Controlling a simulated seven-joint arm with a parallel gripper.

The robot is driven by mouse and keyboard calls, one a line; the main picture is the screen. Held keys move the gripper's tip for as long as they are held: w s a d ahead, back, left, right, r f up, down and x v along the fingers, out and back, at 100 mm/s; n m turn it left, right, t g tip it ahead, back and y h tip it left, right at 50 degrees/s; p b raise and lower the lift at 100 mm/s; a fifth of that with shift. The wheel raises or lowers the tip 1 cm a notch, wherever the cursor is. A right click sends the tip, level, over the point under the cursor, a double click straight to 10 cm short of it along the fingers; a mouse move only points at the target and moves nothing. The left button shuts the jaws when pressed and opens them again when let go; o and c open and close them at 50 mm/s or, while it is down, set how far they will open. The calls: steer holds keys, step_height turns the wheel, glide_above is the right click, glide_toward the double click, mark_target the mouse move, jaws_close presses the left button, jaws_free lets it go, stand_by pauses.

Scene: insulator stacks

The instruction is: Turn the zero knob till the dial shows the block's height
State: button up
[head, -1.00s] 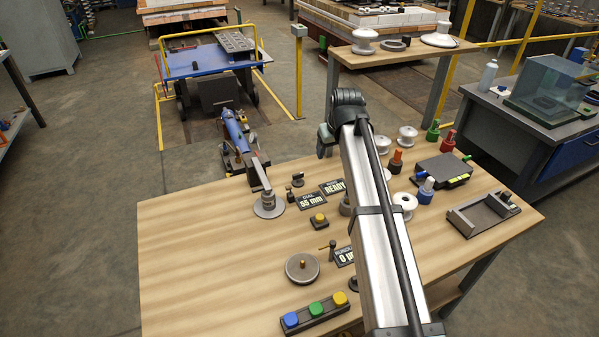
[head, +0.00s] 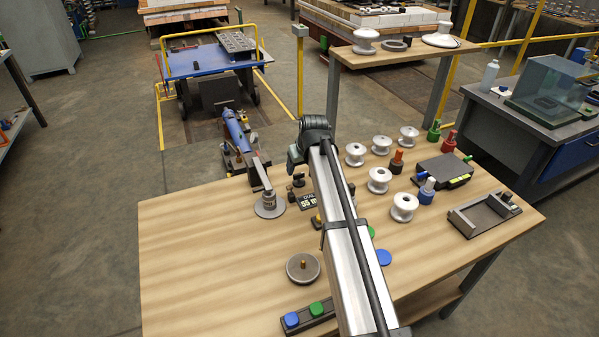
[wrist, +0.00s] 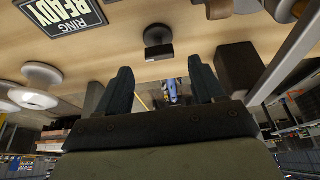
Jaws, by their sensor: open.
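My gripper (wrist: 162,75) is open and empty in the wrist view, its two dark fingers apart. A small dark knob (wrist: 158,42), which looks like the zero knob, stands on the wooden top just beyond the fingertips, apart from them. In the head view my gripper (head: 296,156) hangs above the back of the table, over a small dark knob (head: 298,181). The dial sign (head: 307,203) is partly covered by my arm; its visible digits look like 55. A grey block (head: 269,199) stands on a round plate (head: 270,211) under the gauge lever (head: 262,174).
The ring sign (wrist: 62,12) reads READY in the wrist view. White spools (head: 379,180) stand right of my arm, near a black box (head: 443,170). A button bar (head: 308,316) and a round weight (head: 302,267) are in front. The table's left side is clear.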

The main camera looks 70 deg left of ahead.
mark_target(299, 174)
steer(key=shift+x, duration=2)
steer(key=shift+c, duration=0.4)
steer(key=c, duration=1)
steer(key=shift+m, duration=0.4)
steer(key=m+t, duration=0.1)
steer(key=m, duration=0.1)
steer(key=m+t, duration=0.1)
steer(key=m, duration=0.2)
steer(key=shift+s+a+m, duration=0.1)
steer(key=shift+s+m, duration=0.1)
steer(key=shift+m, duration=0.1)
steer(key=m+t+h, duration=0.1)
steer(key=m, duration=0.1)
steer(key=m+h, duration=0.1)
steer(key=m, duration=0.2)
steer(key=shift+s+t, duration=0.1)
steer(key=shift+t, duration=0.3)
steer(key=shift+m, duration=0.3)
